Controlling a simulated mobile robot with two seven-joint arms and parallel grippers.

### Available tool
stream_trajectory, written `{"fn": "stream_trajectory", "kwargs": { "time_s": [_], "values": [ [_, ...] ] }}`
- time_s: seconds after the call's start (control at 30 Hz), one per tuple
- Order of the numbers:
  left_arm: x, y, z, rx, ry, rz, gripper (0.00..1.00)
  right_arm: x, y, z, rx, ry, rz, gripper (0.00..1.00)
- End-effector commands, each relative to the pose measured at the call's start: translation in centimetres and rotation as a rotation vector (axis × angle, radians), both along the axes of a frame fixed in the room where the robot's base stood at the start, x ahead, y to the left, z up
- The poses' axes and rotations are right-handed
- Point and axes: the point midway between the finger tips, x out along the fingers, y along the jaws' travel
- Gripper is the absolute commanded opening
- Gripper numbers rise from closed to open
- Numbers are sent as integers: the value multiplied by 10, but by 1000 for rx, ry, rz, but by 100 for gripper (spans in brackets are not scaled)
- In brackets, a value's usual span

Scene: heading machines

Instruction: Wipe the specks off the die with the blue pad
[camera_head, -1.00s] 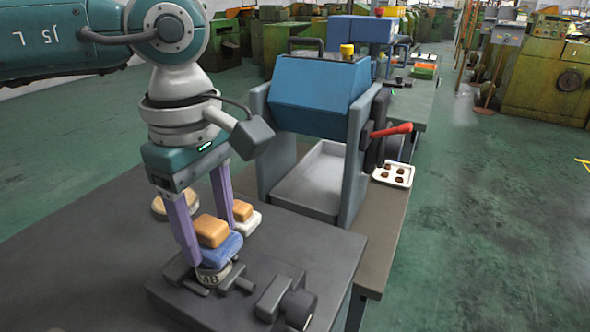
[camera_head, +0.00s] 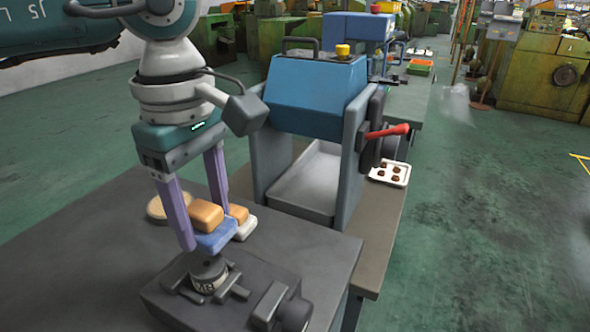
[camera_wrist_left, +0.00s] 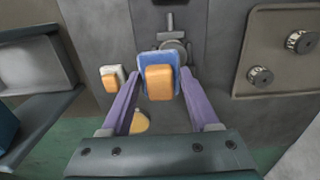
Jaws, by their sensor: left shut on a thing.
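The blue pad (camera_head: 214,241) with its orange grip block is held between the purple fingers of my left gripper (camera_head: 205,220). In the left wrist view the blue pad (camera_wrist_left: 145,70) sits between the fingertips (camera_wrist_left: 160,85). The die (camera_head: 209,276) is a short round grey piece with markings on its side, upright in a dark clamp fixture (camera_head: 165,300). The pad is just behind and above the die, seemingly apart from it. In the left wrist view the die (camera_wrist_left: 175,46) shows just beyond the pad. I cannot make out specks on it. My right gripper is out of view.
A white pad with an orange block (camera_head: 243,226) and a round beige disc (camera_head: 156,208) lie behind the gripper on the grey bench. A blue machine (camera_head: 318,95) with a red lever (camera_head: 388,131) stands behind. The bench's left part is clear.

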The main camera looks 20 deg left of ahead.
Motion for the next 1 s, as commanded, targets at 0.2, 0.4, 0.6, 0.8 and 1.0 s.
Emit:
{"fn": "stream_trajectory", "kwargs": {
  "time_s": [0.2,0.4,0.6,0.8,1.0],
  "values": [
    [1,2,23,1,3,6,9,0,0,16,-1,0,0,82],
    [3,4,41,0,1,11,9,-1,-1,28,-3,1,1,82],
    [4,5,55,0,2,15,9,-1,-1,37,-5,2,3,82],
    [4,5,57,0,3,17,9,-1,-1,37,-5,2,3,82],
    [4,5,56,0,2,17,9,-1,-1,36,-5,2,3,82]
  ]
}}
